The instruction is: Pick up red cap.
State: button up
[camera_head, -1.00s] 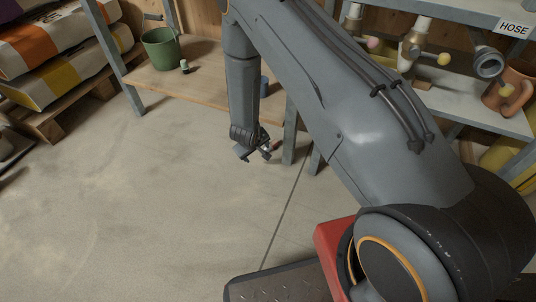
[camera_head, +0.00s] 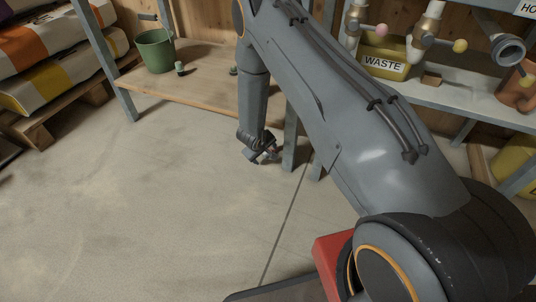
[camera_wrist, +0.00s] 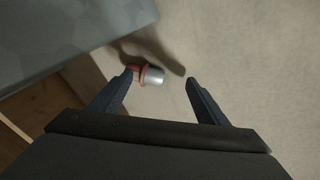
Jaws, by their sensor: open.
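In the wrist view, a small cylinder with a silver-grey body and a reddish-orange end, apparently the red cap (camera_wrist: 143,74), shows just beyond my fingertips. It is nearer the left finger, whose tip overlaps its left end. I cannot tell whether they touch. My gripper (camera_wrist: 159,79) is open, with bare floor showing between the fingers. In the head view my gripper (camera_head: 262,155) hangs low above the floor beside a grey shelf leg, and the cap cannot be made out clearly there.
A grey shelf leg (camera_head: 290,140) stands close right of my gripper. A low wooden shelf (camera_head: 190,85) behind holds a green bucket (camera_head: 155,50). Grey shelving at the right carries a yellow WASTE bin (camera_head: 385,62) and pipe fittings. Concrete floor (camera_head: 150,200) is clear in front.

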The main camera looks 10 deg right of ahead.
jog(key=w, duration=0.1)
jog(key=w+d+b, duration=0.2)
jog(key=shift+w+d+f, duration=0.2)
jog(key=shift+w+f, duration=0.1)
jog(key=shift+w+f+b, duration=0.1)
jog(key=shift+f+b, duration=0.2)
jog(key=shift+b, duration=0.15)
jog(key=c, duration=1)
jog(key=shift+r+p, duration=0.2)
jog(key=shift+p, duration=0.1)
